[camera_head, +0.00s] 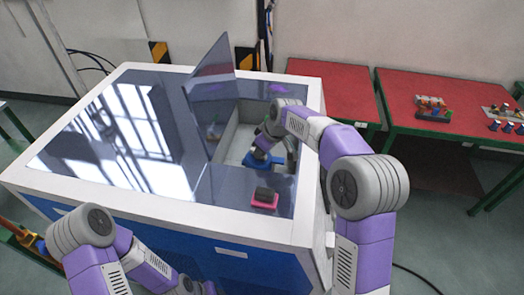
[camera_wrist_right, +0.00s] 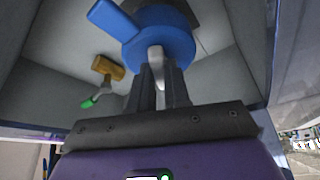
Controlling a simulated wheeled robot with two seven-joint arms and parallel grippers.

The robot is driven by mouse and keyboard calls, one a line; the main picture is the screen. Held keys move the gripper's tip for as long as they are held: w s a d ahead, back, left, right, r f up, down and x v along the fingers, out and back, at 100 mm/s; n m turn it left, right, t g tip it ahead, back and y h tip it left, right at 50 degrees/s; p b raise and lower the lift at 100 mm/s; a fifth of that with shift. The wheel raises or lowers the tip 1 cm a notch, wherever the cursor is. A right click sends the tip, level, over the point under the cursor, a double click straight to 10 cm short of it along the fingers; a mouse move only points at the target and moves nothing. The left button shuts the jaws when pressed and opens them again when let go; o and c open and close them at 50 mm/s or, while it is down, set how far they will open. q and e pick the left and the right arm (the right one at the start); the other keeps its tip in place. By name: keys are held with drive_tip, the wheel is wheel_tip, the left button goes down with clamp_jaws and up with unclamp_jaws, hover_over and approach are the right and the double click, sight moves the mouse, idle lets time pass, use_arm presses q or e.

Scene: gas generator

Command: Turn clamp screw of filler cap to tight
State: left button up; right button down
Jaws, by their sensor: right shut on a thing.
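The blue filler cap (camera_wrist_right: 182,38) sits in the open compartment of the generator; in the head view a blue part of it (camera_head: 262,161) shows beside my arm. A grey clamp screw (camera_wrist_right: 156,53) stands at the cap's near side in the wrist view. My right gripper (camera_wrist_right: 160,78) reaches down into the compartment, and its dark fingers are shut on the clamp screw. In the head view my forearm and wrist partly hide this spot. My left arm is low at the left, and its gripper is not visible.
A tilted glossy lid (camera_head: 210,85) stands up left of the compartment. A brass valve (camera_wrist_right: 108,67) with a green handle sits near the cap. Red tables (camera_head: 440,90) stand behind at right.

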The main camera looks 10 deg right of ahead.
drive_tip(key=m, duration=0.1)
drive_tip(key=m+h, duration=0.1)
drive_tip(key=shift+s+a+m, duration=0.1)
drive_tip(key=shift+a+m, duration=0.1)
drive_tip(key=shift+m, duration=0.2)
drive_tip(key=m, duration=0.1)
drive_tip(key=m+t+h, duration=0.1)
drive_tip(key=m, duration=0.1)
drive_tip(key=shift+a+m+p, duration=0.2)
drive_tip(key=shift+m+p, duration=0.1)
drive_tip(key=shift+p, duration=0.1)
drive_tip(key=m+h, duration=0.1)
drive_tip(key=m, duration=0.1)
drive_tip(key=m+h, duration=0.1)
drive_tip(key=m, duration=0.1)
drive_tip(key=m+p, duration=0.1)
drive_tip(key=m, duration=0.1)
drive_tip(key=shift+a+g+h, duration=0.25)
drive_tip(key=shift+g+h, duration=0.05)
drive_tip(key=shift+h, duration=0.1)
drive_tip(key=c, duration=1.1)
unclamp_jaws()
drive_tip(key=v, duration=0.7)
drive_tip(key=shift+s+r, duration=0.15)
drive_tip(key=shift+r, duration=0.1)
